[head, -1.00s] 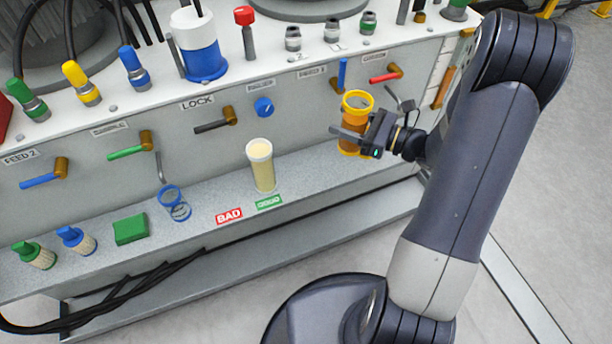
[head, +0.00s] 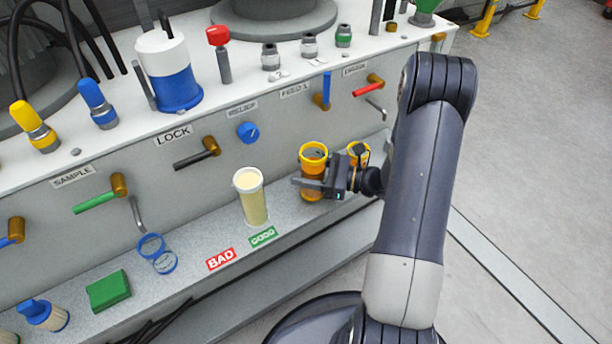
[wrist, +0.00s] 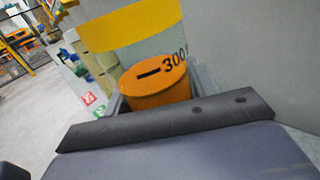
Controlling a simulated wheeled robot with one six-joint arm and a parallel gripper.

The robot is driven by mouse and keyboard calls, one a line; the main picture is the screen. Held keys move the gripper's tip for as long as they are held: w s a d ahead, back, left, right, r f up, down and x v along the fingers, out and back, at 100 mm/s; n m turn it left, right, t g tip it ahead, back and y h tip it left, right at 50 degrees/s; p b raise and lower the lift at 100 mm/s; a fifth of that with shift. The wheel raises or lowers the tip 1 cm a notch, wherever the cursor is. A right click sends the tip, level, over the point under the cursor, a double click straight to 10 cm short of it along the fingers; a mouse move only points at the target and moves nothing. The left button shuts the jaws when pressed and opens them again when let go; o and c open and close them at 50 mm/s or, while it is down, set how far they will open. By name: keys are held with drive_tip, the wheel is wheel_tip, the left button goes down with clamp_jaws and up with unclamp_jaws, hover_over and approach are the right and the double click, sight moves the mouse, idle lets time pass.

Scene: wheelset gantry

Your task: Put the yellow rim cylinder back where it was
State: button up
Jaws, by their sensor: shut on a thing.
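The jaws partly hide the cylinder's lower body.
A cream cylinder (head: 252,199) stands behind the BAD (head: 221,259) and GOOD (head: 263,237) labels. Another yellow-orange object (head: 357,150) is partly hidden behind my gripper. A blue-rimmed clear cylinder (head: 157,254) and green block (head: 108,291) are further left. Handles project from the panel above.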

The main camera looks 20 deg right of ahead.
drive_tip(key=shift+f, duration=0.35)
drive_tip(key=shift+f, duration=0.1)
drive_tip(key=shift+f, duration=0.15)
drive_tip(key=o, duration=1.2)
drive_tip(key=shift+r, duration=0.3)
drive_tip(key=p+v, duration=0.2)
drive_tip(key=v, duration=1)
drive_tip(key=shift+p, duration=0.35)
